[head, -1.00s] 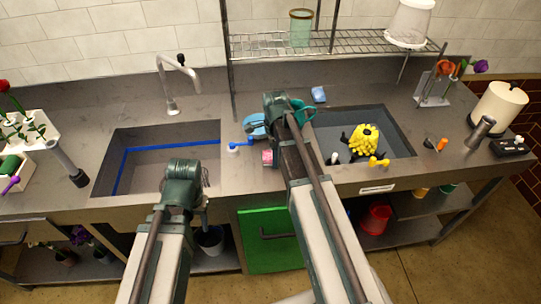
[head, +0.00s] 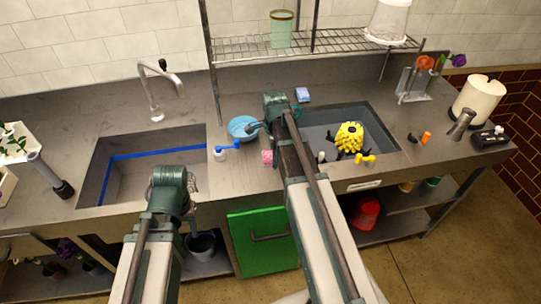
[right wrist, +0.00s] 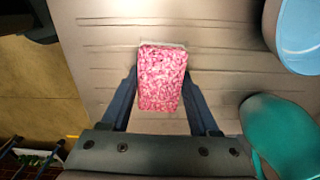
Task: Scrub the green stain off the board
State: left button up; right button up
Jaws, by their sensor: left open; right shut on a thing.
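The board is the grey ridged surface (right wrist: 105,45) between the two sinks. A pink speckled scrubbing pad (right wrist: 162,80) sits between the fingers of my right gripper (right wrist: 160,82), which is shut on it. In the head view the pad (head: 267,157) shows low against the board, left of my right arm, which hides most of that gripper. I cannot tell whether the pad touches the board. No green stain shows; the pad, gripper and arm cover part of the board. My left gripper (head: 190,197) is open and empty, in front of the left sink, its fingers mostly hidden.
A blue bowl (head: 241,126) and a white and blue item (head: 222,152) stand left of the pad. A teal item (right wrist: 282,135) lies close to my right gripper. The right sink (head: 385,125) holds a yellow bunch (head: 349,136). The left sink (head: 150,175) is empty.

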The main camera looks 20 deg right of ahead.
jog(key=shift+s+d, duration=0.15)
jog(key=shift+d, duration=0.65)
jog(key=shift+s+d, duration=0.15)
jog(key=shift+d, duration=0.6)
jog(key=shift+s, duration=0.1)
jog(key=shift+s+a+f, duration=0.1)
jog(key=shift+s+a, duration=0.1)
jog(key=shift+s, duration=0.25)
jog(key=shift+a, duration=1.15)
jog(key=shift+w+a, duration=0.2)
jog(key=shift+a, duration=0.6)
jog(key=shift+w, duration=0.1)
jog(key=shift+w+a, duration=0.1)
